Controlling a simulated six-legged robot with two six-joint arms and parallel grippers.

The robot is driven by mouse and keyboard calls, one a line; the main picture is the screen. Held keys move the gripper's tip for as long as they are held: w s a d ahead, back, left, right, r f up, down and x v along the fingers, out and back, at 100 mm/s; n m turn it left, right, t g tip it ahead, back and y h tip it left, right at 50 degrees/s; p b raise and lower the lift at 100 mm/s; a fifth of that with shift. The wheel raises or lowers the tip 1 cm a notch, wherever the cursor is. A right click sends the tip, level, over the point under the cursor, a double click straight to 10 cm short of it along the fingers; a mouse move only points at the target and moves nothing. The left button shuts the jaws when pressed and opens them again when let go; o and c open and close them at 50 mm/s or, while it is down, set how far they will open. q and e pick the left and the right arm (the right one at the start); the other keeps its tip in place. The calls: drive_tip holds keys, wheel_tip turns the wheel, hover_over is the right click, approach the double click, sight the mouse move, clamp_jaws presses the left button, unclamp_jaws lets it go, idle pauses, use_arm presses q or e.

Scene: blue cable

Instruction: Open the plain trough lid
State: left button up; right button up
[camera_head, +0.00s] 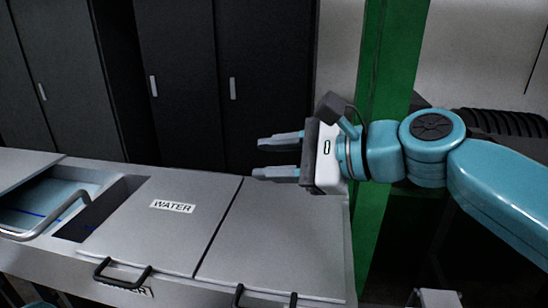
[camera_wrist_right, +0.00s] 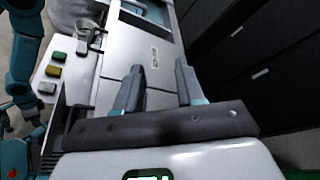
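The plain trough lid (camera_head: 275,235) is the unmarked grey panel at the right end of the counter. It lies flat and closed, with a black bar handle (camera_head: 265,298) at its front edge, partly cut off by the picture. My right gripper (camera_head: 268,157) is open and empty. It is above the lid's far right corner, pointing left, apart from the handle. In the right wrist view its two fingers (camera_wrist_right: 158,72) are spread wide over the counter, with nothing between them. My left gripper cannot be made out in either view.
A closed lid marked WATER (camera_head: 140,225) with its own black handle (camera_head: 122,274) adjoins on the left. Beyond it is an open basin (camera_head: 45,205) with a metal rail. A green post (camera_head: 388,75) stands close by my right arm. Dark cabinets (camera_head: 180,70) stand behind.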

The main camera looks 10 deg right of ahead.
drive_tip(key=v, duration=1.6)
drive_tip(key=shift+d+b, duration=0.15)
drive_tip(key=shift+b, duration=0.15)
drive_tip(key=shift+s, duration=0.1)
drive_tip(key=shift+c, duration=0.7)
